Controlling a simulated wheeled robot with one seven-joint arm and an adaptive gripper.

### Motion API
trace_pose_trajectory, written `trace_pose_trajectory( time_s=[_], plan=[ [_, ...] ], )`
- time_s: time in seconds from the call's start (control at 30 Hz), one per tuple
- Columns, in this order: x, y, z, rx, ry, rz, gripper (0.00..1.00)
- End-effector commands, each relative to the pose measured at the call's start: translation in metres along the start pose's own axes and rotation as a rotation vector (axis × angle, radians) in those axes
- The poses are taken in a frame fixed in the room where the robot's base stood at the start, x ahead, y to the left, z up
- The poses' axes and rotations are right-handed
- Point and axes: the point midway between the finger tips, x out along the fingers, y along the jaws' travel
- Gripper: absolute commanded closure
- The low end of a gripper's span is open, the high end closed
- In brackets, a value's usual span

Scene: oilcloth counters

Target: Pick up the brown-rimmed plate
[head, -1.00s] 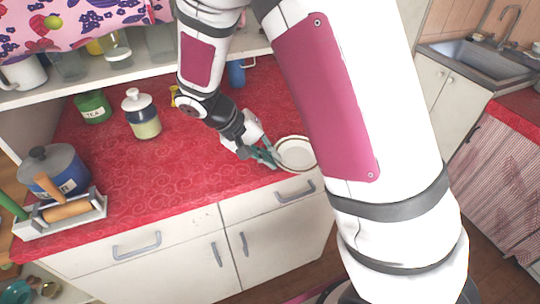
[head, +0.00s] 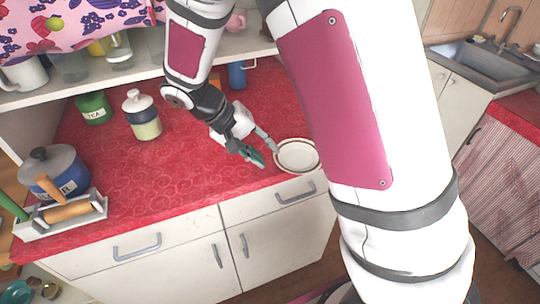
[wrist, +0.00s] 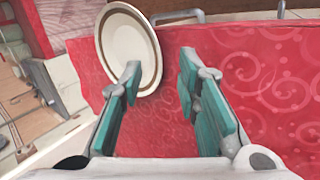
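The brown-rimmed plate (head: 297,155) is cream-white with a thin brown ring and lies flat on the red counter, near its front edge. It also shows in the wrist view (wrist: 128,45), at the upper left, partly behind the left finger. My gripper (head: 267,155) is just left of the plate in the head view. In the wrist view my gripper (wrist: 158,85) is open, with red cloth between its teal finger pads. Its left finger overlaps the plate's lower rim in the picture; I cannot tell whether they touch.
On the red counter (head: 185,180) stand a green tea tin (head: 94,108), a lidded jar (head: 142,115), a blue pot (head: 55,172) and a rack with a rolling pin (head: 68,212), all left. A blue mug (head: 237,75) stands behind. The cloth left of my gripper is clear.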

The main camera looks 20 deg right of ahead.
Motion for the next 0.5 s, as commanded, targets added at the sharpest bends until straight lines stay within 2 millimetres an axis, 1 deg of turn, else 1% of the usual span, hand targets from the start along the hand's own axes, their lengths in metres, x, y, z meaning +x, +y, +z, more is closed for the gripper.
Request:
trace_pose_trajectory(
  time_s=[0.03, 0.2, 0.3, 0.4, 0.5],
  plan=[
    [-0.012, 0.0, -0.001, 0.001, 0.005, -0.002, 0.7],
    [-0.047, 0.0, -0.001, 0.001, 0.004, -0.001, 0.7],
    [-0.064, 0.0, 0.0, 0.001, 0.003, -0.002, 0.7],
    [-0.076, 0.0, -0.001, 0.0, 0.002, 0.0, 0.7],
    [-0.084, 0.0, 0.0, 0.001, 0.0, 0.0, 0.7]
  ],
)
